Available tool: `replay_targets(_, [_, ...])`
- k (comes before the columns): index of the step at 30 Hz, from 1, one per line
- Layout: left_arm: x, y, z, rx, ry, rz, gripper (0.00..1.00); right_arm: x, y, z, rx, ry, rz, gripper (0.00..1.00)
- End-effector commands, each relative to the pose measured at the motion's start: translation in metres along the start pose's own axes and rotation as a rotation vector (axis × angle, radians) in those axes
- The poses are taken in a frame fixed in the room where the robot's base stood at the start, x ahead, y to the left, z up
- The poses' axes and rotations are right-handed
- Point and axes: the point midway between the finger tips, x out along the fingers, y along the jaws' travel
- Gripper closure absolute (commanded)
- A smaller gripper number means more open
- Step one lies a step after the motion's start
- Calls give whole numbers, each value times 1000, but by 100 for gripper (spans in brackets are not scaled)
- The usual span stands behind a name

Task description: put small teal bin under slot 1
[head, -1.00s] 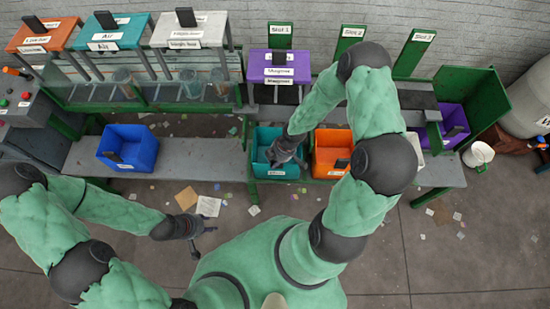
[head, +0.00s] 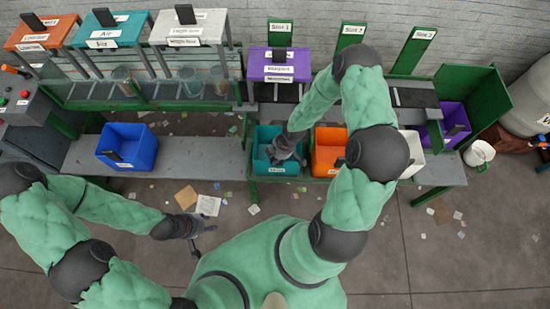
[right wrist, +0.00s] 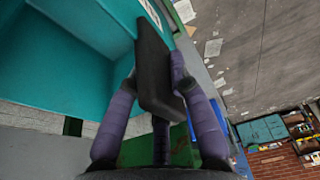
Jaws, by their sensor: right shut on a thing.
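The small teal bin (head: 261,172) sits on the green-framed shelf in front of the slot 1 sign (head: 280,28), left of the orange bin. My right gripper (head: 285,152) is over its right side in the head view. In the right wrist view the fingers (right wrist: 150,95) close around the black handle (right wrist: 157,65) on the wall of the teal bin (right wrist: 65,45). I cannot tell if the bin is lifted. My left gripper (head: 205,238) is empty over the floor, with its fingers apart.
An orange bin (head: 325,160) stands close right of the teal bin. A white bin (head: 412,155) and a purple bin (head: 455,115) are farther right. A blue bin (head: 140,145) stands left on the grey bench (head: 200,160), bare between it and the teal bin.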

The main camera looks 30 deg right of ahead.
Motion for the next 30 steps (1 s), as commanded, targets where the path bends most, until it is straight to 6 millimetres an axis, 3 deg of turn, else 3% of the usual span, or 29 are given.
replay_targets(4, [4, -1, 0, 0, 0, 0, 60, 4, 0, 1, -1, 0, 0, 100])
replay_targets(5, [3, -1, 0, 0, 0, 0, 60, 3, 0, 1, 0, 0, 0, 70])
replay_targets(6, [3, -1, 0, 0, 0, 0, 60, 3, 0, 1, 0, 0, 0, 59])
replay_targets(7, [3, -1, 0, 0, 0, 0, 60, 3, 0, 1, 0, 0, -1, 55])
replay_targets(20, [-2, 1, 0, 0, 0, 0, 60, -2, 0, -1, -1, 0, 0, 55])
replay_targets(30, [-35, 12, 1, 0, 0, 0, 60, -66, 0, -1, 1, 0, 1, 55])
